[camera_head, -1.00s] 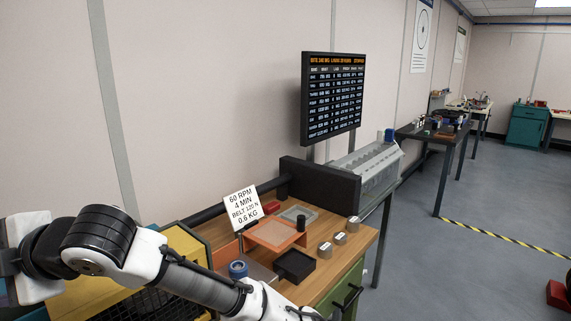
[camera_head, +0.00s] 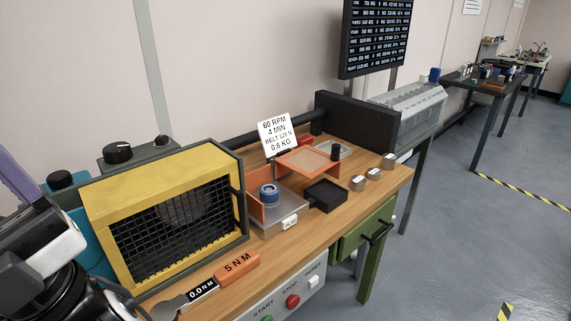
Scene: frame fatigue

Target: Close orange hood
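The orange hood (camera_head: 306,161) is an orange frame with a pale panel, right of centre on the wooden bench. It looks open: its panel stands off to the right of the blue ring-shaped part (camera_head: 268,192), which is uncovered. The blue part sits on a grey metal base (camera_head: 272,223) with a small white label, and an orange upright piece stands at its left. Parts of my own arm, black and white, fill the lower left corner. My gripper cannot be made out in the view.
A yellow caged machine (camera_head: 160,215) stands left of the hood. A black tray (camera_head: 325,195), small metal cylinders (camera_head: 373,174) and a sign (camera_head: 277,136) are close by. An orange-handled tool (camera_head: 238,266) lies at the front edge, above a start/stop panel (camera_head: 290,302).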

